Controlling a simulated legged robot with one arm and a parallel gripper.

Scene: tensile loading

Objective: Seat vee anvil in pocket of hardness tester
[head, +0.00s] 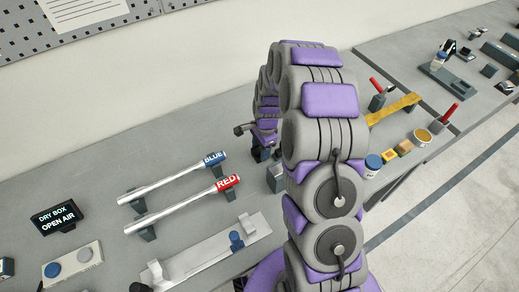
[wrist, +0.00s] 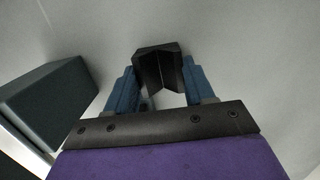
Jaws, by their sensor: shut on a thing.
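In the wrist view a dark block with a vee-shaped groove, which looks like the vee anvil (wrist: 158,64), sits between the blue fingers of my gripper (wrist: 158,82). The fingers are shut on its two sides. A pale surface lies beyond it. A dark box-shaped body (wrist: 42,102) stands close to the left of the gripper; I cannot tell whether it is part of the hardness tester. In the head view my own arm covers most of the gripper's area, and I cannot make out the anvil or the tester's pocket there.
On the bench left of my arm lie two rods with a blue label (head: 213,158) and a red label (head: 227,183), a metal fixture (head: 208,256) and a dry box sign (head: 56,217). Jars and a yellow bar (head: 394,109) stand to the right. A small grey block (head: 275,178) is beside my arm.

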